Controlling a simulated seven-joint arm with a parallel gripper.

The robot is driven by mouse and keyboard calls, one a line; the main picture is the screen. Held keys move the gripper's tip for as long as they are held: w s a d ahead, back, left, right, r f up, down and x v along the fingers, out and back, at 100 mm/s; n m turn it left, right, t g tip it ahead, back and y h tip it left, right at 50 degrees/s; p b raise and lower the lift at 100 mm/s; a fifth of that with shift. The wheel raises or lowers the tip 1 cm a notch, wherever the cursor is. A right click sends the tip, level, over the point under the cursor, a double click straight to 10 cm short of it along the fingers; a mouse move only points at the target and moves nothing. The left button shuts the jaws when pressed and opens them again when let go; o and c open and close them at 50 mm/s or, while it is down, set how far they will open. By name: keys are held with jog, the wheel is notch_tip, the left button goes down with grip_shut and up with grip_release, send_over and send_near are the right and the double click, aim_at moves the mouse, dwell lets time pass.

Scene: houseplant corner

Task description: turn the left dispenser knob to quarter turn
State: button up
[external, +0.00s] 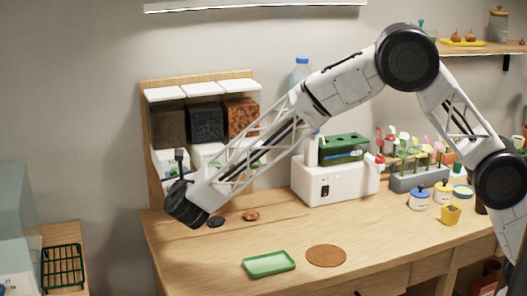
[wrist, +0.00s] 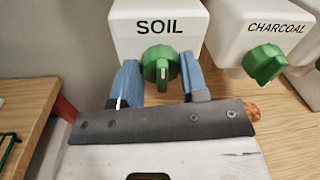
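The left dispenser, labelled SOIL (wrist: 160,25), fills the top middle of the wrist view, and its dark-filled bin (external: 167,127) shows in the external view. Its green knob (wrist: 162,66) has an upright ridge with a pale mark at the top. My gripper (wrist: 159,72) is open, with one blue finger on each side of this knob. Small gaps seem to show between fingers and knob; contact cannot be told for sure. In the external view my arm's end hides the knob.
The CHARCOAL dispenser's green knob (wrist: 263,63) is close on the right. A third dispenser (external: 241,118) stands beyond. A dark stone (external: 216,221) and a small brown piece (external: 250,215) lie below on the bench. A green tray (external: 268,264) and cork mat (external: 326,255) lie in front.

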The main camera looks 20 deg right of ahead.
jog(key=shift+m, duration=0.3)
jog(key=shift+c, duration=0.3)
jog(key=shift+d+m+g+y, duration=0.2)
jog(key=shift+m+y, duration=0.1)
jog(key=shift+m, duration=3.8)
jog(key=shift+d+m+g+y, duration=0.1)
jog(key=shift+m+g+y, duration=0.15)
jog(key=shift+m, duration=3.85)
jog(key=o, duration=0.9)
